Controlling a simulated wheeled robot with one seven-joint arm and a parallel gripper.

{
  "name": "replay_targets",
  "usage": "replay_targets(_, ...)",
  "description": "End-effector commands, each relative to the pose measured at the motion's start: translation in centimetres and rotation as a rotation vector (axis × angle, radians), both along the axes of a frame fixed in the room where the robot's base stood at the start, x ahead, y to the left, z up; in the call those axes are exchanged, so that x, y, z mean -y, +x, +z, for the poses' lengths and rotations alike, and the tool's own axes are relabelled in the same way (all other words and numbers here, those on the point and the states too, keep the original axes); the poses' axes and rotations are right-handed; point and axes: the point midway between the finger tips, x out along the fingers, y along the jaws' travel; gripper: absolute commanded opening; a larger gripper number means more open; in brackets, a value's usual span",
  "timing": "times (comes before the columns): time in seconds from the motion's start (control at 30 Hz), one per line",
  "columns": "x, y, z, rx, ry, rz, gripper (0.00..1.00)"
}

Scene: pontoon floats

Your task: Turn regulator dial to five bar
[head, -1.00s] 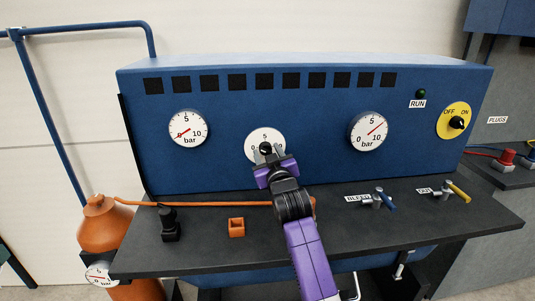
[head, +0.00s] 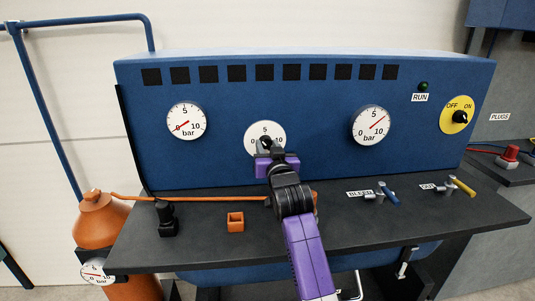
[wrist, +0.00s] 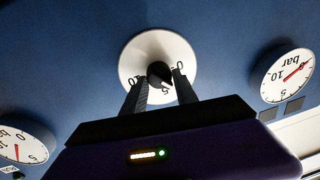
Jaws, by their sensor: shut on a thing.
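The regulator dial (head: 253,130) is a white disc marked 0, 5 and 10 with a black knob (wrist: 159,72), on the blue panel. It is inverted in the wrist view, where the knob's tip is near the 5. I cannot read its exact setting. My gripper (wrist: 162,88) is shut on the knob, a dark finger on either side. In the head view my gripper (head: 275,150) covers the lower part of the dial. The left gauge (head: 187,121) has its red needle near 0. The right gauge (head: 371,125) has its needle between 5 and 10.
A yellow OFF/ON switch (head: 452,106) and RUN lamp (head: 423,86) are at right. The black shelf (head: 335,225) below carries a black fitting (head: 166,219), orange block (head: 235,221), blue-handled valve (head: 389,193) and yellow-handled valve (head: 462,186). An orange cylinder (head: 97,222) stands left.

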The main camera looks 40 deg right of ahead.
Motion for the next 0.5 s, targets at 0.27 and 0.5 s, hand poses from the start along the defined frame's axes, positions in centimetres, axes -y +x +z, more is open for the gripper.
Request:
replay_targets(0.27, 0.08, -0.06, -0.54, 0.149, 0.219, -0.001, 0.00)
replay_targets(0.5, 0.10, -0.07, -0.55, 0.261, 0.386, -0.001, 0.00)
